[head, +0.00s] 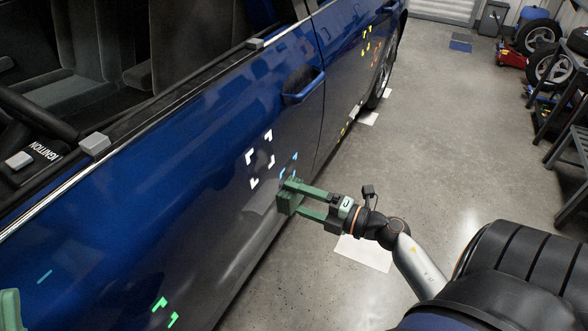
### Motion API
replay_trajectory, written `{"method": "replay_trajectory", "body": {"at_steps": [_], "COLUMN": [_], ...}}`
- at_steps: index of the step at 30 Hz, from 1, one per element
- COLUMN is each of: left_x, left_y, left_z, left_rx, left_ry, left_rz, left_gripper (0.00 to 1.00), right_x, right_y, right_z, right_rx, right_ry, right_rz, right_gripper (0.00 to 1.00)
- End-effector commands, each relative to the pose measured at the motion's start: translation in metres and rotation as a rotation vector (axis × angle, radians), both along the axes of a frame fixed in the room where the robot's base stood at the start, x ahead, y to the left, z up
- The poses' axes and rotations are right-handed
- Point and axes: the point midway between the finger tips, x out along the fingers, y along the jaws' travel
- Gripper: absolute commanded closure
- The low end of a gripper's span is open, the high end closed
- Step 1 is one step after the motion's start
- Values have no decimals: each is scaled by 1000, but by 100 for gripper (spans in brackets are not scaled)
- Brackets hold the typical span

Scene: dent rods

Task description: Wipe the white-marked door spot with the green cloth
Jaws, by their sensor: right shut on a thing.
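The white-marked spot (260,158) is on the blue car door (215,150), framed by white corner marks around a darker patch. My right gripper (293,198) comes in from the right, below and right of that spot. It is shut on the green cloth (284,201), a small folded block close to the lower door. I cannot tell whether the cloth touches the door. The white marks are uncovered. A green piece at the lower left edge may be part of my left gripper (10,310); its jaws do not show clearly.
Blue marks (289,166) lie just right of the white spot, partly behind my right gripper. Green marks (165,312) are low on the door. The door handle (303,87) juts out above. Grey blocks (94,144) sit on the window sill. Open floor lies to the right.

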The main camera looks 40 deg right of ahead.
Motion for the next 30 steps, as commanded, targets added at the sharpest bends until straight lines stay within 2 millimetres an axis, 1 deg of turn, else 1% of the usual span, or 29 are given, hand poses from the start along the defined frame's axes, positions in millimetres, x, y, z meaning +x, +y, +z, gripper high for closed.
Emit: {"method": "replay_trajectory", "body": {"at_steps": [1, 6, 12, 15, 19, 23, 26, 30], "left_x": [-2, -2, -2, -2, -2, -2, -1, 0], "left_y": [2, 3, 3, 4, 4, 4, 4, 5], "left_z": [-6, -21, -38, -44, -48, -47, -44, -39], "left_rx": [-2, 9, 24, 29, 34, 37, 39, 44], "left_ry": [-12, -19, -27, -29, -32, -32, -30, -25], "left_rz": [6, 18, 34, 40, 46, 49, 53, 61], "left_gripper": [0, 0, 0, 0, 0, 0, 0, 0], "right_x": [1, 5, 8, 8, 9, 12, 19, 33], "right_y": [-3, -6, -3, 0, 4, 6, 8, 14], "right_z": [0, 8, 18, 22, 27, 30, 31, 32], "right_rx": [-79, -302, -532, -620, -696, -720, -720, -719], "right_ry": [-26, -107, -206, -248, -285, -299, -300, -300], "right_rz": [5, 11, 23, 32, 37, 38, 36, 37], "right_gripper": [71, 71, 71, 71, 71, 71, 71, 71]}}
